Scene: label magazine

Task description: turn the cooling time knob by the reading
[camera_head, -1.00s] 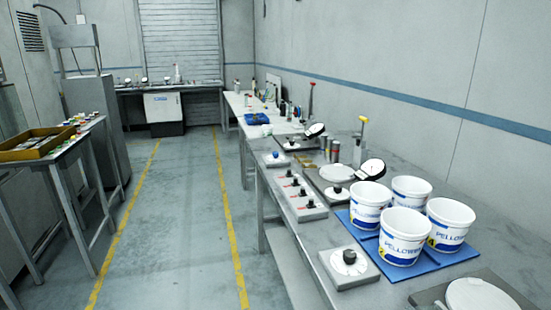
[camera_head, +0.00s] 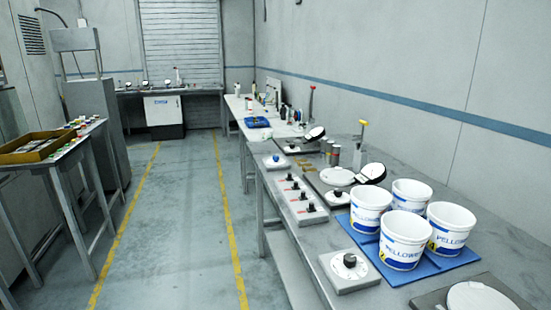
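Several knobs stand on the long grey bench, and no label that I can read marks one as the cooling time knob. A grey box with a black knob (camera_head: 349,261) on a white dial sits at the bench's near left edge. Behind it is a long panel with a row of black knobs (camera_head: 300,197). A unit with a round white plate (camera_head: 338,176) has a black knob in front and a tilted gauge (camera_head: 371,173) beside it, whose reading is too small to make out. A second gauge (camera_head: 315,133) stands farther back. Neither gripper is in view.
Several white buckets (camera_head: 404,239) stand on a blue mat (camera_head: 432,265) on the right of the bench. Another white round plate (camera_head: 480,297) is at the near right corner. A side table with a yellow tray (camera_head: 38,148) stands left. The floor between the yellow lines is clear.

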